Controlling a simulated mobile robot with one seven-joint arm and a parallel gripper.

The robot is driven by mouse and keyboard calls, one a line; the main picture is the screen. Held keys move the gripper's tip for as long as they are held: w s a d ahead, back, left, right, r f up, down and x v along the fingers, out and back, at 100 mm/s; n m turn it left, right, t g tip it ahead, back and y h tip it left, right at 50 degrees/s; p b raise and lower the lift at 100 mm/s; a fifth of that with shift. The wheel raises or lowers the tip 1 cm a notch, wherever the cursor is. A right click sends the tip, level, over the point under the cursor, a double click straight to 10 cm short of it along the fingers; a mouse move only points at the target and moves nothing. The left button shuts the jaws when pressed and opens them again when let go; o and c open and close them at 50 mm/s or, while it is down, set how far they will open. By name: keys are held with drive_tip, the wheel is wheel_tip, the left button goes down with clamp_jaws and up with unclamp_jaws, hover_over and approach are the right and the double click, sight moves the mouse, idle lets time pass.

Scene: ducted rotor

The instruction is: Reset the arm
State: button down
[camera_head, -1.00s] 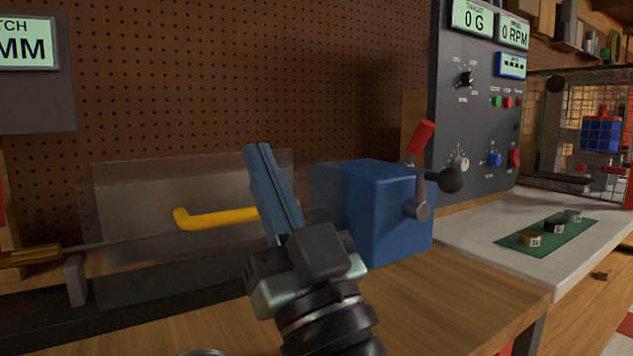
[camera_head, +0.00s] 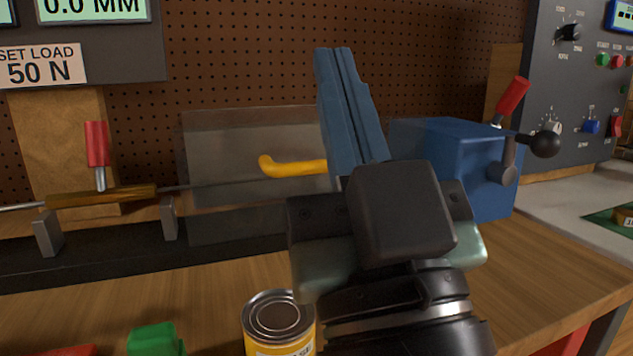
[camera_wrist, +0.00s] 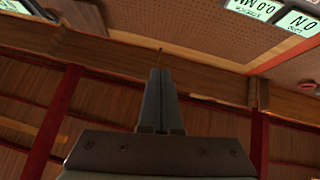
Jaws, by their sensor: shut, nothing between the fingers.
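My gripper (camera_head: 340,62) is raised in the middle of the head view, with its two blue fingers pointing up and pressed together. Nothing is between them. In the wrist view the closed fingers (camera_wrist: 158,78) point toward a wooden beam and the pegboard. My arm covers part of the bench and the left side of the blue box (camera_head: 455,160). The gripper appears clear of the things around it.
A clear panel (camera_head: 215,135) and yellow handle (camera_head: 290,167) stand behind the gripper. A yellow can (camera_head: 279,325) and a green block (camera_head: 155,340) are at the front. A red-handled lever (camera_head: 512,100) is on the blue box's right. Bare bench (camera_head: 215,285) shows left of my arm.

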wheel_tip(320, 180, up, 40)
drive_tip(key=s+a+m+t+h+p, duration=0.1)
drive_tip(key=h+p, duration=0.3)
drive_tip(key=p, duration=3.3)
drive_tip(key=shift+s+a+r+m+t+h, duration=0.3)
drive_tip(key=shift+s+a+m, duration=0.25)
drive_tip(key=shift+m, duration=0.25)
